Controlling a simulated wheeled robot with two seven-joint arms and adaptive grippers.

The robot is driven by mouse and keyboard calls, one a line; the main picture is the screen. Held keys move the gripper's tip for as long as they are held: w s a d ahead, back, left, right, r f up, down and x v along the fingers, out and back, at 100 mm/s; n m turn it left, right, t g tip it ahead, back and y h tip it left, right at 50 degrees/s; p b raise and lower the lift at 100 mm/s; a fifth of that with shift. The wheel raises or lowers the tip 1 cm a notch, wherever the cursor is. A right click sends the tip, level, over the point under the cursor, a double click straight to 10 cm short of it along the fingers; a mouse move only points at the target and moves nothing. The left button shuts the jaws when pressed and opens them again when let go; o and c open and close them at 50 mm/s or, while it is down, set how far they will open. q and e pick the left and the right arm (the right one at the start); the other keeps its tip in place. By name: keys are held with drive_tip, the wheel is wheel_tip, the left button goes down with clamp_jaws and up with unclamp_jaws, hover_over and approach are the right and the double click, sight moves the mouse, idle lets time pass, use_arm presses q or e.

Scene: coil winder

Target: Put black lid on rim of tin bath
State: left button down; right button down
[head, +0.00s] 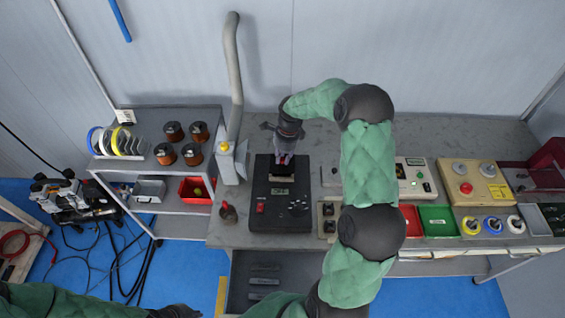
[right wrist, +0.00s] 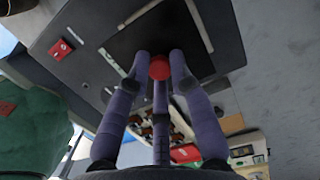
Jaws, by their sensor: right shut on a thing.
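The tin bath (head: 265,222) is a dark box on the bench with a small display, a red switch and several dials. It also shows in the right wrist view (right wrist: 58,22). My right gripper (head: 283,160) points down over its back part. In the right wrist view its fingers (right wrist: 160,70) are closed around a red knob (right wrist: 160,68). The black lid (right wrist: 122,44) lies under the knob, over the bath's top, with pale strips along two sides. I cannot tell whether it touches the rim.
A grey fume pipe (head: 233,75) stands left of the bath. A red-handled tool (head: 229,212) stands near its front left. A shelf with copper spools (head: 173,131) is at left. A beige control box (head: 473,187) and coloured trays (head: 438,221) are at right.

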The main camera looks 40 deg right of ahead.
sight(282, 162)
drive_tip(key=shift+w+d+f, duration=0.1)
drive_tip(key=shift+w+f, duration=0.1)
drive_tip(key=shift+f, duration=0.05)
drive_tip(key=shift+w+d+f, duration=0.15)
drive_tip(key=shift+f, duration=1.55)
drive_tip(key=shift+f+b, duration=0.15)
drive_tip(key=shift+b, duration=0.2)
drive_tip(key=c, duration=1.1)
unclamp_jaws()
